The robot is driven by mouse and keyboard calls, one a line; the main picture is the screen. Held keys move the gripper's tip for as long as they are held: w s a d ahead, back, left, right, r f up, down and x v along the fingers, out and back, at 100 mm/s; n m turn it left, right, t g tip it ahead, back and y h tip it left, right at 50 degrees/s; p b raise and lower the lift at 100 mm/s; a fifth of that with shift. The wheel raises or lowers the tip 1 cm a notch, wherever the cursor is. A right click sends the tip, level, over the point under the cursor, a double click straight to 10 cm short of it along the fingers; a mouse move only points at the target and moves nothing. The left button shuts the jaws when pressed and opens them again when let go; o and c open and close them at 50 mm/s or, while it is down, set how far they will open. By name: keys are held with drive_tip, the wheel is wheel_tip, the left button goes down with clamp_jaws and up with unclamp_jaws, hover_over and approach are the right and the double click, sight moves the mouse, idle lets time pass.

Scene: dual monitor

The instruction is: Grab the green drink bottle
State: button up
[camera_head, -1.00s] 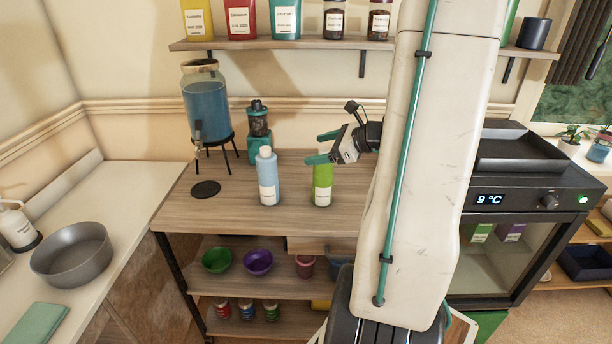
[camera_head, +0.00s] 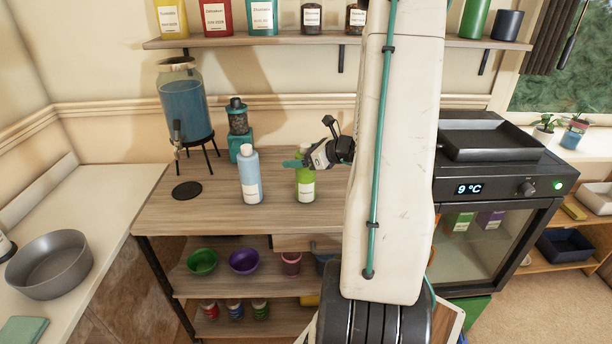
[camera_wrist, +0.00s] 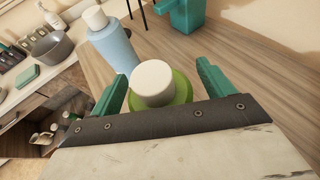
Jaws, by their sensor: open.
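The green drink bottle (camera_head: 306,189) stands upright on the wooden table in the head view, with a white label on its front. My gripper (camera_head: 297,163) is at its upper part and hides some of it. In the wrist view the bottle's white cap and green shoulder (camera_wrist: 172,94) lie between the two teal fingers of my gripper (camera_wrist: 160,86). The fingers are open, one on each side, with a gap visible at the right finger. The bottle's lower part is hidden in the wrist view.
A light blue bottle (camera_head: 250,178) stands close to the left of the green one. A black oven-like appliance (camera_head: 500,185) is at the right. The table's front left is clear.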

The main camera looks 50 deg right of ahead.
clamp_jaws()
drive_tip(key=shift+r, duration=0.1)
